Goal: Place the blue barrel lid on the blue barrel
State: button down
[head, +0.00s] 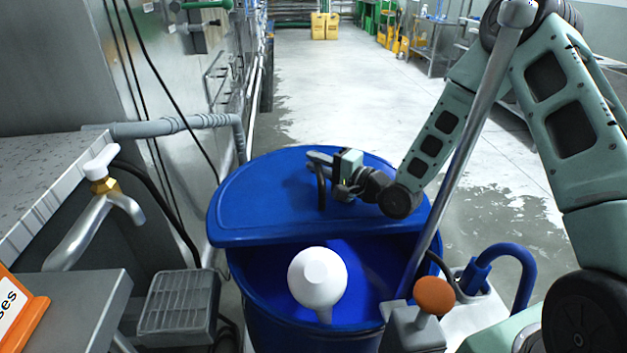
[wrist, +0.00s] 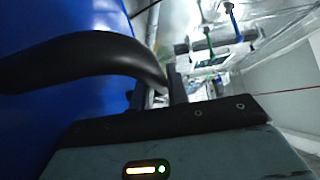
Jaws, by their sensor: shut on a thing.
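The blue barrel lid (head: 265,195) is a flat, half-round blue plate with a black handle. It lies over the far part of the blue barrel (head: 262,305), roughly level, with its straight edge facing me. The near part of the barrel is open. I cannot tell whether the lid touches the rim all round or is held just above it. My gripper (head: 322,163) is shut on the lid's handle. In the wrist view the curved black handle (wrist: 80,48) runs to the fingers, with the blue lid (wrist: 40,115) behind it. The far rim is hidden.
A white round-headed object (head: 317,277) and a slanting metal pole (head: 455,165) stand in the barrel's open part. A tap (head: 115,200) and metal counter are at left. An orange knob (head: 434,295) and blue hose (head: 520,265) are at right.

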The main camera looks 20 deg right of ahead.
aim_at(361, 204)
jog(key=shift+f, duration=2)
jog(key=shift+f, duration=0.2)
jog(key=c, duration=1.4)
grip_release()
jog(key=shift+o, duration=0.2)
jog(key=shift+r, duration=0.1)
jog(key=b+v, duration=0.2)
jog(key=v, duration=1)
jog(key=shift+s+r, duration=0.1)
